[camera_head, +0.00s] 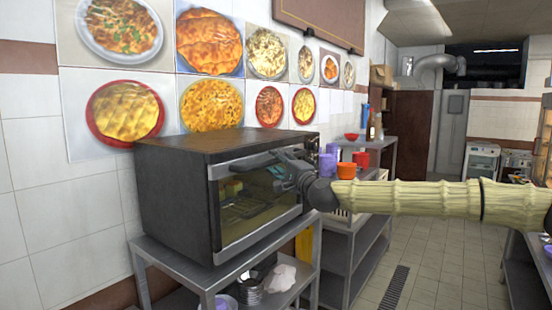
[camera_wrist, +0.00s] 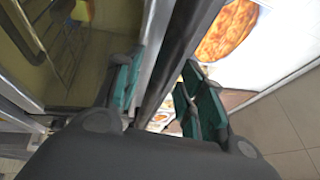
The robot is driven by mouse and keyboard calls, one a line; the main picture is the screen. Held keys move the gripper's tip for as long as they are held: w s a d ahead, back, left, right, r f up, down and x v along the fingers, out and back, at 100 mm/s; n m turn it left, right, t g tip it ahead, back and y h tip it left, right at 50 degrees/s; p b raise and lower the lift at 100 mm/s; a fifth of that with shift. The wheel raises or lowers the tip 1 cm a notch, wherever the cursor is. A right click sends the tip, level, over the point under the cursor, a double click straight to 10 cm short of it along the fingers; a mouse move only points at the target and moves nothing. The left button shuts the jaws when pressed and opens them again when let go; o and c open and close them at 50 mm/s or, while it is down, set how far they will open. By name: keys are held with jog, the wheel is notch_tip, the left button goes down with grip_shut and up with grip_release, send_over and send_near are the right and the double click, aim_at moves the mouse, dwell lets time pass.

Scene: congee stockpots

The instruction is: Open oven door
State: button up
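The oven (camera_head: 180,190) is a dark box with a silver-framed glass door (camera_head: 232,235) on its front, standing on a metal table. Through the glass I see racks and some yellowish items. The door looks shut or nearly so. My gripper (camera_head: 262,163) is at the top of the door front, reaching in from the right. In the wrist view, my gripper's two teal-padded fingers (camera_wrist: 165,88) are apart, on either side of a long metal bar (camera_wrist: 172,55) along the door's top. Whether either pad touches the bar I cannot tell. My gripper hides part of the door's upper edge.
The metal table (camera_head: 205,285) has pans and a white cloth on its lower shelf. Purple cups (camera_head: 327,165) and orange-red cups (camera_head: 346,170) stand on a counter to the right. A tiled wall with food posters (camera_head: 210,105) is behind. The floor (camera_head: 435,245) at right is clear.

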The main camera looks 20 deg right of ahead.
jog(key=shift+w+a+r, duration=0.1)
jog(key=shift+w+a, duration=0.05)
jog(key=shift+w, duration=0.45)
grip_shut()
jog(key=shift+s+f+b, duration=0.1)
jog(key=shift+f+b, duration=0.1)
jog(key=shift+b, duration=0.15)
